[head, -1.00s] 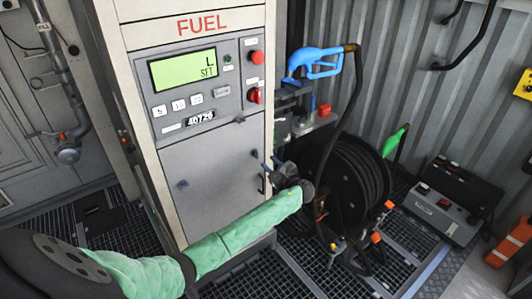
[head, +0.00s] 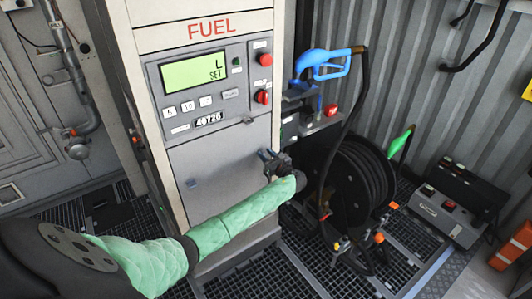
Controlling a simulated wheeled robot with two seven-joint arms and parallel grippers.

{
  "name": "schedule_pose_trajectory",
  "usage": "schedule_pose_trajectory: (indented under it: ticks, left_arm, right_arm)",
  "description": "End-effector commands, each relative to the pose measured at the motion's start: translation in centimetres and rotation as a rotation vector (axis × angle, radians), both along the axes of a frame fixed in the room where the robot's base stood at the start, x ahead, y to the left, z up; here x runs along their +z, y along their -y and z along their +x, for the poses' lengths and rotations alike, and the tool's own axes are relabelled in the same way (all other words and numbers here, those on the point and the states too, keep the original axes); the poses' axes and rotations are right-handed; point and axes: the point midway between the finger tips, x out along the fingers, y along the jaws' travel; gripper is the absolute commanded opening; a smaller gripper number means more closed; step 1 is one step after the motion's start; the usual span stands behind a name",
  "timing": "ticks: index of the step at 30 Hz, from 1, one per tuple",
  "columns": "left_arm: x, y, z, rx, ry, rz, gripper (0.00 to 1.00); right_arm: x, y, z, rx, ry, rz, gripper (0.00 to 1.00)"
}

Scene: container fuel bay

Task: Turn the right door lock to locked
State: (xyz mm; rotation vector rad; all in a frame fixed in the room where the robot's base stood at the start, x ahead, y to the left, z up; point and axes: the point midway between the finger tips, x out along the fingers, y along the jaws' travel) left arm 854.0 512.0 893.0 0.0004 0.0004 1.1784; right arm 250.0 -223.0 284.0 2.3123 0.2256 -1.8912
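The grey lower door (head: 225,165) of the cream FUEL cabinet is closed. A small dark fitting (head: 192,183) sits on the left part of the door. A small dark latch-like piece (head: 248,121) shows at its top edge. My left gripper (head: 265,158), on the green-sleeved arm, is at the right edge of this door, close to its face. Its fingers are small and dark, and I cannot tell whether they are open or touch anything. The right door lock is not clearly seen and may be hidden behind the gripper. My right gripper is out of view.
Above the door is a panel with a green display (head: 194,70) and red knobs (head: 263,98). To the right are a blue nozzle (head: 322,63), a black hose reel (head: 355,180) and a grey control box (head: 445,212). The hose reel stands close beside my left gripper.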

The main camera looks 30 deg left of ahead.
Motion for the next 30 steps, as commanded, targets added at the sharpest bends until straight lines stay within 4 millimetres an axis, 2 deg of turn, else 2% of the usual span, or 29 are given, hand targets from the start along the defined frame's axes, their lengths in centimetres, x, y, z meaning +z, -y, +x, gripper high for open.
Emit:
schedule_pose_trajectory:
  ticks: [11,16,17,26,29,30]
  left_arm:
    - [0.0,-0.6,0.2,0.000,0.001,0.000,0.33]
    - [0.0,-0.6,0.2,0.000,0.001,0.000,0.03]
    - [0.0,-0.6,0.2,0.000,0.001,0.000,0.00]
    - [-0.1,-0.6,0.2,0.000,0.015,-0.007,0.00]
    - [-0.2,-0.5,0.1,-0.001,0.043,-0.019,0.00]
    - [-0.3,-0.5,0.1,-0.001,0.058,-0.025,0.00]
  right_arm:
    - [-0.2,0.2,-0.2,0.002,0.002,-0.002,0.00]
    - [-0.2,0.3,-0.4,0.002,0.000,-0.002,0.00]
    - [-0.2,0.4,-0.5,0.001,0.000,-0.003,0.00]
    - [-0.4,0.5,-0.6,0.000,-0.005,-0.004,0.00]
    - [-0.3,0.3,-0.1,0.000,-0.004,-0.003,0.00]
    - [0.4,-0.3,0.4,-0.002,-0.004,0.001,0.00]
